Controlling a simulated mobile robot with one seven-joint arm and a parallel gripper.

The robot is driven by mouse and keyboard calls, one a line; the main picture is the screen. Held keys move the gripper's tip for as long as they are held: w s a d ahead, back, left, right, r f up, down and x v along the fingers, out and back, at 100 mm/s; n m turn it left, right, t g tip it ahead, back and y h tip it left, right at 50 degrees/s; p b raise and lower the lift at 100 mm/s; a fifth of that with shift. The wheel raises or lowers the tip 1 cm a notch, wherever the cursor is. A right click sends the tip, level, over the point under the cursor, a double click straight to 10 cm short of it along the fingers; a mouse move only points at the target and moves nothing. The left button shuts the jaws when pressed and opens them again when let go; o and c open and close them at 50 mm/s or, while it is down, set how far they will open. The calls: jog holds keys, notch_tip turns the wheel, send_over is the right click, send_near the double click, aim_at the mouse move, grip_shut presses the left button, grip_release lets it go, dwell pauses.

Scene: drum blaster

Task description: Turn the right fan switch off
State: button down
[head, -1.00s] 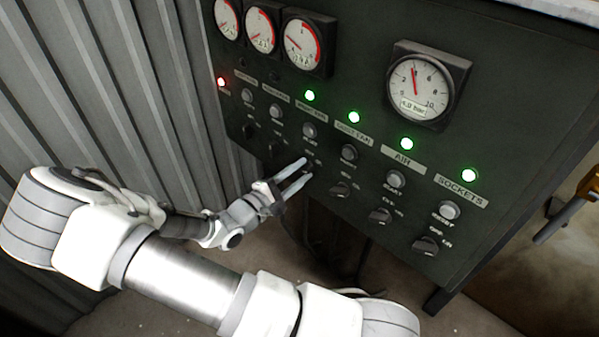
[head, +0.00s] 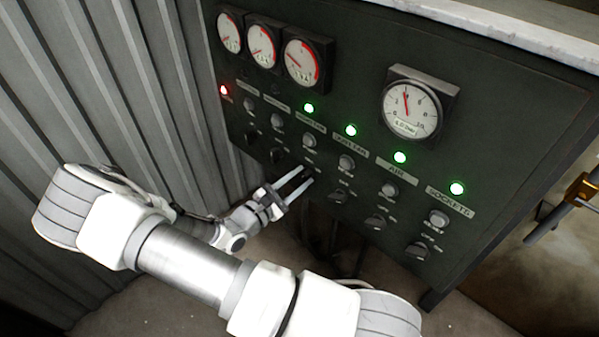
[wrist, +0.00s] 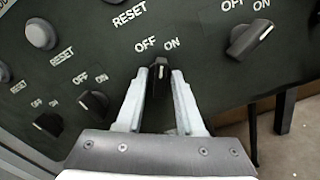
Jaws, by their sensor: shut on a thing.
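The dark control panel (head: 300,205) carries a row of rotary switches under lit lamps and labels. My gripper (head: 309,175) is at the switch of the third column from the left, under a green lamp (head: 309,107); that column's label is too blurred to read surely. In the wrist view this switch (wrist: 160,68) sits between my two fingertips, below the words OFF and ON. The fingers are shut on it, one on each side. Its white mark points roughly upward, between the two words.
A neighbouring switch (wrist: 250,40) is close on the right, and smaller-looking switches (wrist: 93,103) are on the left. A round reset button (head: 309,140) sits above the held switch. Gauges (head: 411,109) are higher up. A corrugated wall (head: 130,90) stands at the left.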

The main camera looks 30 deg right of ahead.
jog(key=n+p, duration=0.3)
jog(key=n, duration=0.3)
dwell(0.6)
jog(key=c, duration=0.8)
grip_release()
jog(key=shift+c, duration=0.2)
jog(key=shift+a, duration=0.15)
jog(key=v, duration=1.7)
jog(key=shift+s, duration=0.1)
